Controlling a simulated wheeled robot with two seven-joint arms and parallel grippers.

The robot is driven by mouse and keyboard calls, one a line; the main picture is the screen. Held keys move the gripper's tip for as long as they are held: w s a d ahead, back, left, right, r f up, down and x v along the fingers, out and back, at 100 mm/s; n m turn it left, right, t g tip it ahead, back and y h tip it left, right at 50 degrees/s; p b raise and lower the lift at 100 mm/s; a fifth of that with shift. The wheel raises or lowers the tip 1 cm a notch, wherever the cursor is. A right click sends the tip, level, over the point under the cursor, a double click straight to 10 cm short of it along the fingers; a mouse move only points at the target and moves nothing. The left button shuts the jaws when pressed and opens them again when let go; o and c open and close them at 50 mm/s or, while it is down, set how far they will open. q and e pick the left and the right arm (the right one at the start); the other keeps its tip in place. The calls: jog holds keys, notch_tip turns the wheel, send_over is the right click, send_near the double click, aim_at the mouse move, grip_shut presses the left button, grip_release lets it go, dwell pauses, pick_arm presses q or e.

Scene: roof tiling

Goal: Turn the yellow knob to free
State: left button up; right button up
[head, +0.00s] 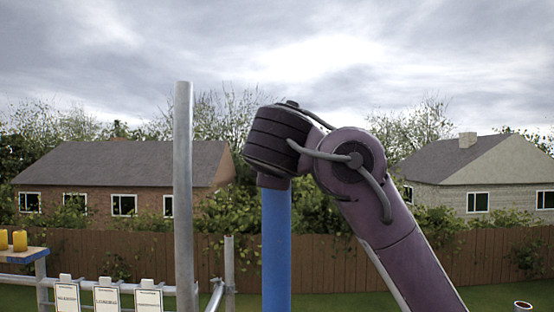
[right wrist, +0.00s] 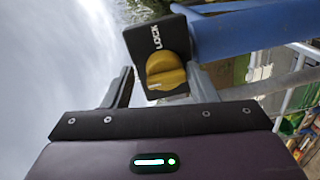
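The yellow knob (right wrist: 165,71) shows in the right wrist view on the face of a black box (right wrist: 158,36) that carries the word LOCK. A white mark shows on the knob's lower left edge. The box is fixed to the end of a blue tube (right wrist: 245,32). My right gripper (right wrist: 159,74) is open; one finger is left of the knob with a gap, the other is close by its right side. I cannot tell whether that finger touches it. The knob is not visible in the head view. My left gripper is in neither view.
In the head view a grey upright pole (head: 184,190) stands left of my arm. Several labelled white cards (head: 107,298) hang on rails at lower left. A wooden shelf (head: 22,256) there holds yellow cylinders (head: 19,240). A brown fence (head: 340,264) and houses stand behind.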

jog(key=shift+o, duration=0.5)
jog(key=shift+f, duration=0.15)
jog(key=s+b, duration=0.4)
jog(key=s, duration=0.3)
jog(key=shift+s+r, duration=0.3)
jog(key=shift+s, duration=0.1)
jog(key=shift+w, duration=0.1)
